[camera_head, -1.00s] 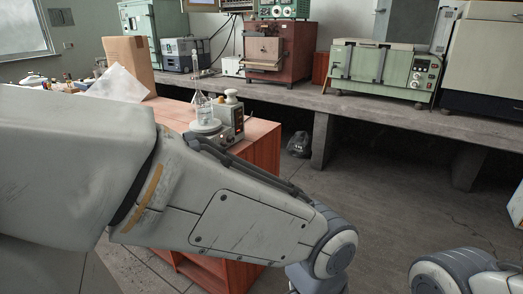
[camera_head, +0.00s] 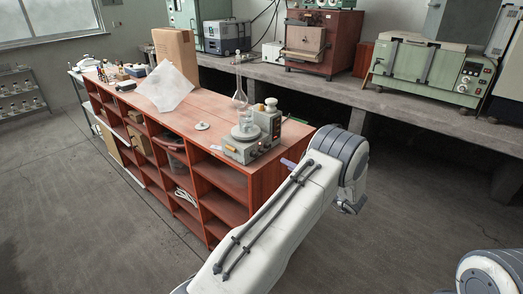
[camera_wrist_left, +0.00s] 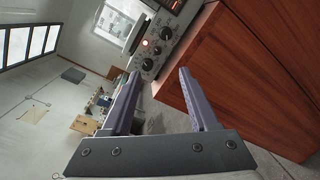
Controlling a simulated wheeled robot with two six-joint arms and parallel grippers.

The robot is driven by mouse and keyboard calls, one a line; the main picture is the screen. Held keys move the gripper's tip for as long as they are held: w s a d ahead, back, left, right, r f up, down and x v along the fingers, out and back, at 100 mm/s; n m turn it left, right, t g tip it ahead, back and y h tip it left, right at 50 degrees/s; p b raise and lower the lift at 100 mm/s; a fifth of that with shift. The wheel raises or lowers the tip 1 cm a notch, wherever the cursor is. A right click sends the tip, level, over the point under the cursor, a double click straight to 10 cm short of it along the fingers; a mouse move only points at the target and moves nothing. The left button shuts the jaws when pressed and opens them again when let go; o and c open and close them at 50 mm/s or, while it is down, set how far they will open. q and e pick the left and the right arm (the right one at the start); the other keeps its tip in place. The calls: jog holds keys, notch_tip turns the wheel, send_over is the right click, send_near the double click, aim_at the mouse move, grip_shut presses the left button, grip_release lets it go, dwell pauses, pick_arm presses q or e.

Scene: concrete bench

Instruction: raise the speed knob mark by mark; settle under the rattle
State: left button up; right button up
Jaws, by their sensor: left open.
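In the head view one purple finger (camera_head: 288,163) shows beside the unit's end. Knob marks are too small to read. My right gripper is out of view.
A grey instrument (camera_head: 267,125) and a flask (camera_head: 239,98) stand close behind the stirrer. A white lid-like disc (camera_head: 202,126), a clear sheet (camera_head: 165,87) and a cardboard box (camera_head: 175,50) are on the wooden top (camera_head: 215,103). A concrete bench (camera_head: 330,88) runs behind.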

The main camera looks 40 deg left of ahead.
aim_at(256, 156)
pick_arm(q)
jog(key=a+p, duration=0.1)
jog(key=a, duration=0.3)
jog(key=s+a+n+g+p, duration=0.1)
jog(key=a, duration=0.3)
jog(key=a+n+g+y, duration=0.1)
jog(key=a, duration=0.3)
jog(key=shift+s+f+p, duration=0.1)
jog(key=shift+s+p, duration=0.15)
jog(key=shift+p, duration=0.15)
grip_shut()
